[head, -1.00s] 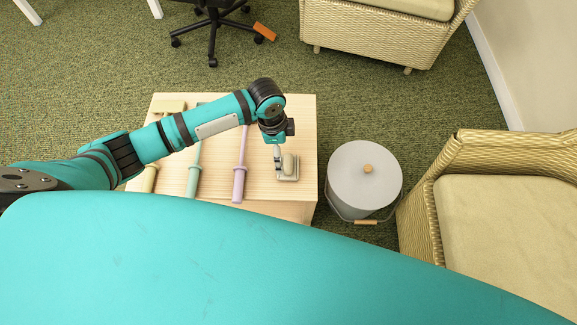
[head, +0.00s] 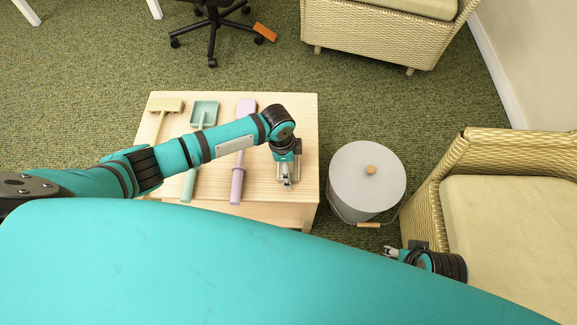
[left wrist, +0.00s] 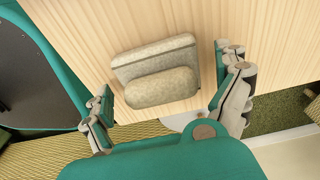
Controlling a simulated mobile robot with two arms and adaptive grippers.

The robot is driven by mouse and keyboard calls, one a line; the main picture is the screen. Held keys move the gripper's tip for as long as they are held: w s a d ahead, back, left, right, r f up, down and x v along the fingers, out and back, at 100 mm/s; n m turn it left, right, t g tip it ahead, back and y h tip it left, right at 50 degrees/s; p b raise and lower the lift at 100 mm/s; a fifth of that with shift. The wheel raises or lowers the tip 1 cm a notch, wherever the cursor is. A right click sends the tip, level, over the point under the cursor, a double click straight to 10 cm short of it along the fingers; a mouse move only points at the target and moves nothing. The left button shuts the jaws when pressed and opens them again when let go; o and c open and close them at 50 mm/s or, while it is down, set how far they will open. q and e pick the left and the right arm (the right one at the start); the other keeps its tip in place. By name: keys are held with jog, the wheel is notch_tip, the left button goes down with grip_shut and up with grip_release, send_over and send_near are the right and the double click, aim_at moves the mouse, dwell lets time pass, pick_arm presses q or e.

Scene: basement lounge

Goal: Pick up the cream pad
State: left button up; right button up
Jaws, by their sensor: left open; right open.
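The cream pad (left wrist: 160,88) lies on the light wooden table (left wrist: 250,30), a speckled flat slab with a rounded block along its near side. My left gripper is open. In the left wrist view its fingers (left wrist: 167,105) stand one on each side of the pad, with clear gaps. In the head view the left gripper (head: 286,183) hangs over the table's right part and hides most of the pad. My right gripper (head: 392,252) is open and empty, low between the lidded bin and the wicker armchair, away from the pad.
A yellow tool (head: 166,105), a green scoop (head: 204,114) and a lilac tool (head: 237,184) lie on the table left of the pad. A grey lidded bin (head: 350,185) stands right of the table. A wicker armchair (head: 500,215) is at the right.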

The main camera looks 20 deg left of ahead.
pick_arm(q)
jog(key=c, duration=1.1)
jog(key=shift+r, duration=0.2)
jog(key=shift+r, duration=0.2)
notch_tip(320, 180, up, 3)
jog(key=shift+f+p, duration=0.15)
jog(key=shift+p, duration=0.6)
jog(key=shift+s+r, duration=0.2)
jog(key=shift+s, duration=0.35)
jog(key=s+p, duration=0.1)
jog(key=s, duration=0.4)
jog(key=s+p, duration=0.1)
jog(key=s, duration=0.4)
jog(key=s+a+r+p, duration=0.1)
jog(key=s, duration=0.4)
jog(key=shift+r+p, duration=0.1)
jog(key=shift+p, duration=0.2)
pick_arm(e)
jog(key=s+f+g, duration=0.1)
jog(key=s+f, duration=0.3)
jog(key=f, duration=1.2)
jog(key=shift+s+d, duration=0.2)
pick_arm(q)
jog(key=shift+w, duration=0.1)
pick_arm(e)
jog(key=shift+f, duration=0.1)
